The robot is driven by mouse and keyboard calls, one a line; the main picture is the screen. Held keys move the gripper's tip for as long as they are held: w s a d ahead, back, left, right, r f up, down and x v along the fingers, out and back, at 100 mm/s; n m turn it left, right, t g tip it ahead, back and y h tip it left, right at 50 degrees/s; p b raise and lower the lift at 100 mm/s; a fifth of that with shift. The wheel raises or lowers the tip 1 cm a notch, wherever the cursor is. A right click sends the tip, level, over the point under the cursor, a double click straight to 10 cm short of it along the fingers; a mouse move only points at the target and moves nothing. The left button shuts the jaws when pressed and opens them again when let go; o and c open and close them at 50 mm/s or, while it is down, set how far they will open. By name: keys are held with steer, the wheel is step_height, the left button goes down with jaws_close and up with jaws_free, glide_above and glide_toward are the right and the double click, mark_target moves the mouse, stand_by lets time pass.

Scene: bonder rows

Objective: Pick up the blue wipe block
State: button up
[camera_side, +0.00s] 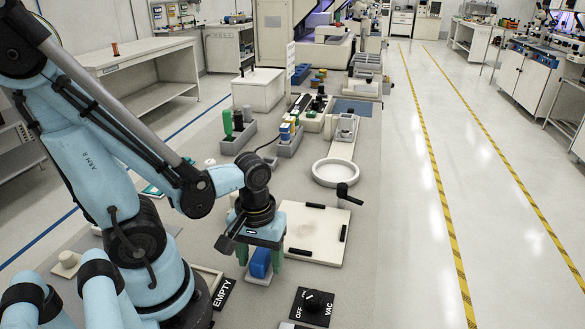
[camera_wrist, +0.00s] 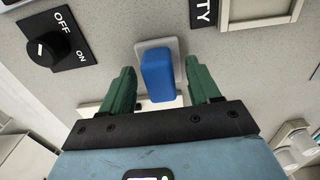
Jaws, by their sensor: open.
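The blue wipe block (camera_side: 260,263) stands upright on a small light pad (camera_side: 255,280) on the bench, below my gripper in the side view. It also shows in the wrist view (camera_wrist: 157,74), between the two green fingers. My gripper (camera_side: 262,262) points down with its green fingers apart, one on each side of the block. In the wrist view my gripper (camera_wrist: 163,85) is open, with a gap between each finger and the block. I cannot tell exactly how far down the block the fingertips reach.
A black OFF/VAC knob plate (camera_side: 313,306) lies right of the block, and an EMPTY label (camera_side: 223,293) lies left. A white plate with black clips (camera_side: 311,236) is just behind. A white round dish (camera_side: 335,172) and bins stand farther back.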

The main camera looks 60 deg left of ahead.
mark_target(259, 255)
steer(key=c, duration=1.1)
steer(key=shift+o, duration=0.2)
steer(key=shift+r, duration=0.1)
steer(key=shift+r, duration=1.85)
steer(key=s+d+r, duration=0.5)
steer(key=d+r, duration=0.2)
steer(key=d, duration=0.3)
steer(key=shift+s+d, duration=0.2)
